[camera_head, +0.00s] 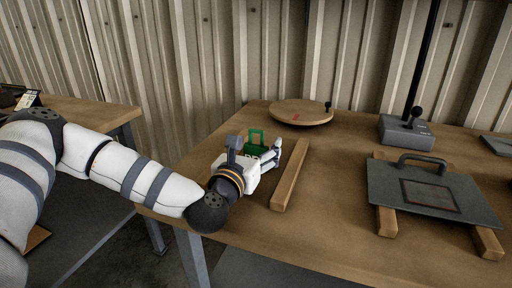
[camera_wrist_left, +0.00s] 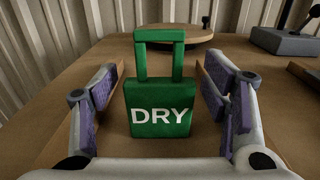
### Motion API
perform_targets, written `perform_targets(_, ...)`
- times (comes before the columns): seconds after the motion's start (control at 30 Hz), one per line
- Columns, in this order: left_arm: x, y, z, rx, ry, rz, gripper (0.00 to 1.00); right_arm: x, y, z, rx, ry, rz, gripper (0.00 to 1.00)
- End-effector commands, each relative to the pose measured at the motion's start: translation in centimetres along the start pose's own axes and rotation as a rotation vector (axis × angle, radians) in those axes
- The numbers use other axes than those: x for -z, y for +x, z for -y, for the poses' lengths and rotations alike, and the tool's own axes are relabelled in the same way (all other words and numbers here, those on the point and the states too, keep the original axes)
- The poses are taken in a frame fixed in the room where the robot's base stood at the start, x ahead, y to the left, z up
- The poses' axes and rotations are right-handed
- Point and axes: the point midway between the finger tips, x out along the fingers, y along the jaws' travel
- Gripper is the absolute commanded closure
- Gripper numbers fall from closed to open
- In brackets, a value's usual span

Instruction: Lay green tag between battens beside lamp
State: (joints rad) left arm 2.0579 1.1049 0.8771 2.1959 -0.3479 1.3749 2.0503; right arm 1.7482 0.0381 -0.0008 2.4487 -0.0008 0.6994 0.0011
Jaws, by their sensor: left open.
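The green tag (camera_head: 257,143) is at the left part of the table, partly hidden by my left gripper in the head view. In the left wrist view the tag (camera_wrist_left: 158,112) shows its "DRY" face and its handle loop at the top. My left gripper (camera_head: 267,152) is open, with one finger on each side of the tag and a gap on both sides. One wooden batten (camera_head: 290,176) lies just right of the gripper. The wrist view shows wood edges beyond both fingers. A black pole (camera_head: 424,55) rises behind a grey base; its top is out of view, so I cannot tell if it is the lamp.
A grey plate with a handle (camera_head: 432,193) lies across two more battens (camera_head: 387,221) at the right. A round wooden board (camera_head: 301,112) is at the back. A grey box with a black knob (camera_head: 406,132) stands at the back right. Bare table lies between the single batten and the plate.

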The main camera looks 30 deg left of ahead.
Motion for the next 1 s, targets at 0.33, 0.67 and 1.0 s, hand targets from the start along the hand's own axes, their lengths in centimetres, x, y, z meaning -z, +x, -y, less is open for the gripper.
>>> perform_targets(0.33,-0.2,-5.7,0.0,0.003,-0.001,-0.004,0.32,0.2,-0.3,0.0,0.0,0.0,-0.009,0.6)
perform_targets(0.67,-1.2,-11.7,0.0,0.0,-0.002,0.013,0.32,2.3,-4.0,0.1,0.005,0.0,-0.118,0.6)
perform_targets(1.0,-0.3,-12.0,0.0,0.0,0.0,-0.001,0.32,2.1,-3.9,0.1,0.005,0.001,-0.112,0.6)
